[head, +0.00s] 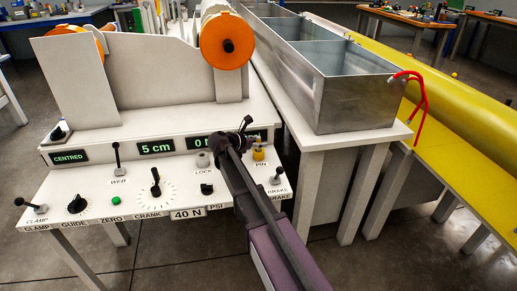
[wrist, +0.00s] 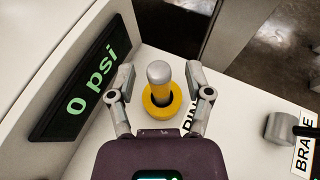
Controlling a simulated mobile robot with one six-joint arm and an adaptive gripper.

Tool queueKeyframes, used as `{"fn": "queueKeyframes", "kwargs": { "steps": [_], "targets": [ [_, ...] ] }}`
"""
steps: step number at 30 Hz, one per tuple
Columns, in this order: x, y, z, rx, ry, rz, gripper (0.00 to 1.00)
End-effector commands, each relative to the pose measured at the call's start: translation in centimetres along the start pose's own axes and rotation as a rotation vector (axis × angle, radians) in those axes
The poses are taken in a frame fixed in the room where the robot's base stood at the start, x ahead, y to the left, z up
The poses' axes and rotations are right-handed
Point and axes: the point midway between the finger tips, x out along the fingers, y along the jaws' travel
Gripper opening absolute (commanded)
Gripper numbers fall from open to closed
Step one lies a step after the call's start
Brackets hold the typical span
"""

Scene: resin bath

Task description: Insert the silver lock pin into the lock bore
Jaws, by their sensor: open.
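The silver lock pin (wrist: 159,73) stands upright in a yellow ring-shaped holder (wrist: 152,111) by the PIN label. Its rounded silver head shows above a yellow lower part. My gripper (wrist: 160,76) is open, with one finger on each side of the pin and a visible gap to both. In the head view my gripper (head: 246,126) is over the right part of the panel, just left of the yellow holder (head: 259,154). The grey round fitting (head: 203,160) above the LOCK label appears to be the lock bore. Its opening is too small to make out.
The display reading 0 psi (wrist: 88,88) stands close left of my gripper. The brake lever (head: 277,176) is right of the holder, and the PSI knob (head: 207,189) is below the LOCK fitting. A metal trough (head: 345,95) stands behind to the right.

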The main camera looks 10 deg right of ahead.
Motion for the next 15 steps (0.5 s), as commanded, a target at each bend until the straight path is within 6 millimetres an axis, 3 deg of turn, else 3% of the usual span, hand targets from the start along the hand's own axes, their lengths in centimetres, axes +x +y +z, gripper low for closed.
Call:
{"fn": "queueKeyframes", "kwargs": {
  "steps": [3, 9, 15],
  "targets": [
    [0.0, -0.01, 0.0, 0.0, 0.0, 0.0, 0.62],
    [0.01, -0.02, 0.0, 0.0, 0.0, 0.0, 0.03],
    [0.03, -0.02, 0.02, 0.0, 0.0, -0.001, 0.0]
  ]
}}
